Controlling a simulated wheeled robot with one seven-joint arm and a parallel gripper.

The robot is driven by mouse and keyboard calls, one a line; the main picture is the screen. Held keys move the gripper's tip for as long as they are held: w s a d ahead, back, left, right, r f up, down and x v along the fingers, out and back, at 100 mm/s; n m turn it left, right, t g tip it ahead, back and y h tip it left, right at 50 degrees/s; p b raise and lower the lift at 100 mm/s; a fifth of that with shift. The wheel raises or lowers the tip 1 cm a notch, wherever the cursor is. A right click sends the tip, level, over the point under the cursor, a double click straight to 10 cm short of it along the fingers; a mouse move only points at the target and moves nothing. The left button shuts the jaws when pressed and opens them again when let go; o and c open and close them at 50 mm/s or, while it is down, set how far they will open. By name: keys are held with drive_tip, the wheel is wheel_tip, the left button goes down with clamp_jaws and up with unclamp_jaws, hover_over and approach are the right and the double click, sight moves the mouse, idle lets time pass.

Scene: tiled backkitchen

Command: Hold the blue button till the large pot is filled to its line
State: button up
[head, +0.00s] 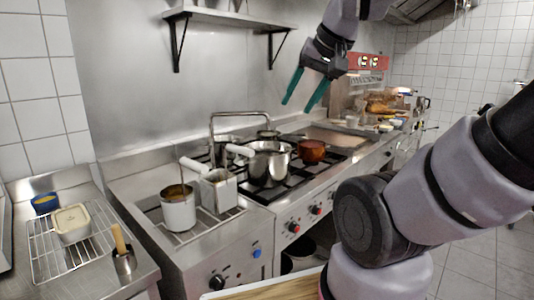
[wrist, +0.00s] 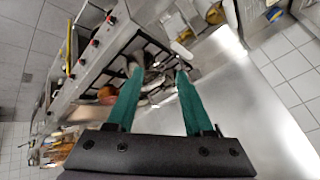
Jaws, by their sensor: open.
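The blue button (head: 256,253) is on the front panel of the left counter unit in the head view, to the right of a black knob. The large pot (head: 269,163) is a steel pot with a pale handle on the stove. A bent metal spout (head: 240,113) arches over towards it; I see no clear water stream. The pot's fill line and inside level cannot be made out. My gripper (head: 298,106) is open and empty, high above the back of the stove, well away from the button. Its green fingers also show apart in the wrist view (wrist: 158,72).
A copper-brown pot (head: 311,151) stands right of the large pot. A white pot (head: 178,208) and a square white container (head: 218,190) stand on the left unit. A wall shelf (head: 230,17) is upper left. A wooden board (head: 275,289) is at the front.

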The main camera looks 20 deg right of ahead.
clamp_jaws()
idle(1.5)
